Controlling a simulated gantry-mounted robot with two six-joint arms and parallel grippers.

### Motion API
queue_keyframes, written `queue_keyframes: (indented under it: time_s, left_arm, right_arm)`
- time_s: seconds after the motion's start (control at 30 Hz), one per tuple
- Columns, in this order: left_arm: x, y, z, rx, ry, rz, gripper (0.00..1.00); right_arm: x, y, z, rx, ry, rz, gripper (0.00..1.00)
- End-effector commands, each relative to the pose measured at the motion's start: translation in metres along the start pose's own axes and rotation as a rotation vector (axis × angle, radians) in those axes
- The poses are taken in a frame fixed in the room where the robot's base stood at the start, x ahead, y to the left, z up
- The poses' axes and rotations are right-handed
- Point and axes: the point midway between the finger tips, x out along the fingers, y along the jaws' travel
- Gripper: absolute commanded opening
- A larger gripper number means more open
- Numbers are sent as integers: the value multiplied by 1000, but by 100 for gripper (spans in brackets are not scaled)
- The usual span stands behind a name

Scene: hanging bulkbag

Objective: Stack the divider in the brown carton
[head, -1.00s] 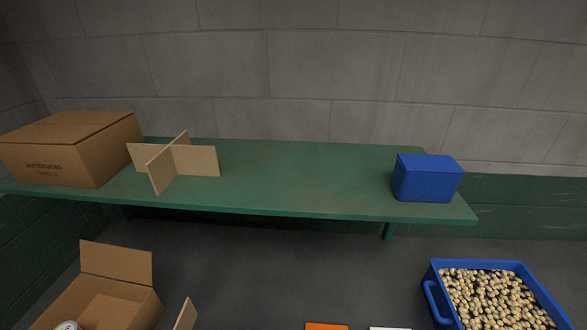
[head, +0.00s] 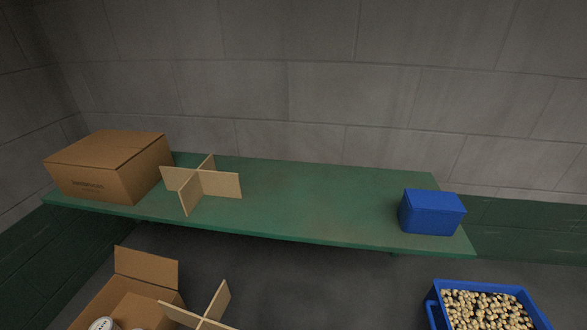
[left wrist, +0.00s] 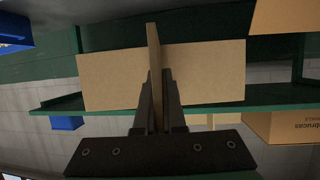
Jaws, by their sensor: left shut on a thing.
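The open brown carton (head: 146,269) stands at the lower left of the head view with its back flap up. White-topped cans (head: 103,324) show inside it. A cross-shaped cardboard divider (head: 207,318) is at the bottom edge of the head view, just right of the carton and apart from it in the picture. In the left wrist view, my left gripper (left wrist: 157,80) is shut on one panel of this divider (left wrist: 205,72), with the cross panels spreading to both sides. My left gripper is outside the head view. My right gripper is in neither view.
A green shelf (head: 300,205) along the wall holds a closed brown carton (head: 105,170), a second cross divider (head: 210,183) and a blue box (head: 432,212). A blue tray of tan pieces (head: 485,308) is at the lower right. The shelf's middle is clear.

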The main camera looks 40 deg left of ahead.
Motion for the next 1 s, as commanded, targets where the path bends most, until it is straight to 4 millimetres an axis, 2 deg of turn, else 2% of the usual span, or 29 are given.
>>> queue_keyframes:
  time_s: [0.03,0.3,0.4,0.6,0.67,0.77,0.8,1.0]
  left_arm:
    - [11,12,10,14,6,35,0]
    - [51,88,42,100,-3,244,0]
    - [62,116,55,129,-4,313,0]
    - [77,160,80,170,-6,415,0]
    - [83,169,89,178,-10,434,0]
    - [84,166,102,180,-13,436,0]
    - [79,166,87,180,-8,436,0]
    - [68,165,60,179,-9,434,0]
  right_arm:
    - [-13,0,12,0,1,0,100]
    - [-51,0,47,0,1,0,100]
    - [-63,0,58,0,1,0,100]
    - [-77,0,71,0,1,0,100]
    - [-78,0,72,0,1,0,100]
    - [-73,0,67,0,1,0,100]
    - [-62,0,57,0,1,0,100]
    - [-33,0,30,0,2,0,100]
